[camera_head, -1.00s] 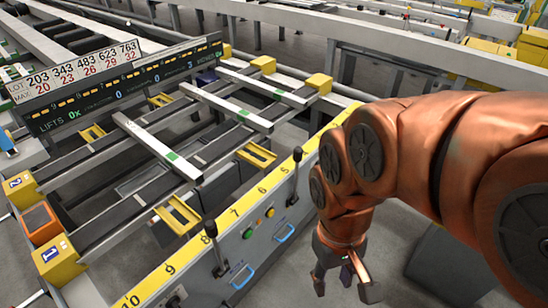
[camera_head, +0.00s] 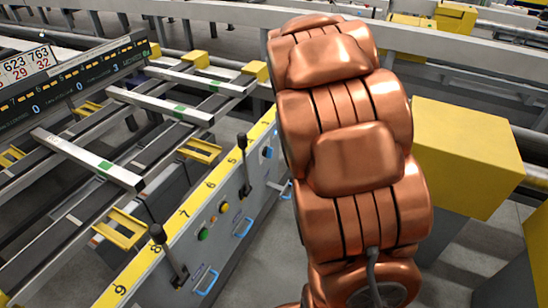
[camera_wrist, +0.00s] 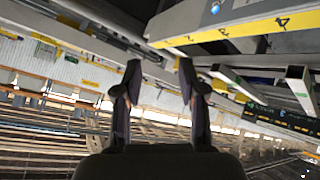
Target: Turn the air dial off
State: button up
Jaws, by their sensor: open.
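My gripper (camera_wrist: 159,75) shows in the wrist view with its two dark fingers apart and nothing between them. In the head view my arm hides it or it is out of frame. A small blue dial-like fitting (camera_head: 267,152) sits on the front face of the grey control panel (camera_head: 232,205), just left of my arm. A blue round fitting also shows at the top of the wrist view (camera_wrist: 215,7), beyond and to the right of the fingers. I cannot tell for certain that it is the air dial, nor its setting.
The panel bears black levers (camera_head: 244,165), a green button (camera_head: 203,234), an orange button (camera_head: 224,207) and blue handles (camera_head: 243,228). A yellow numbered strip (camera_head: 190,205) runs along its top. A yellow block (camera_head: 465,155) stands right of my arm. Grey floor (camera_head: 255,270) lies before the panel.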

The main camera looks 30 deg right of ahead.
jog(key=w+d+f+n+t+y+b, duration=0.15)
jog(key=w+d+f+t, duration=0.25)
jog(key=w+d+f, duration=0.4)
jog(key=n+t+y+b, duration=0.4)
jog(key=y+b, duration=0.2)
jog(key=y, duration=0.8)
send_near(268, 152)
jog(key=w, duration=0.1)
jog(key=x, duration=0.7)
jog(key=shift+f, duration=0.2)
jog(key=shift+w, duration=0.15)
jog(key=shift+c, duration=0.2)
grip_shut()
jog(key=shift+d, duration=0.1)
jog(key=shift+d, duration=0.1)
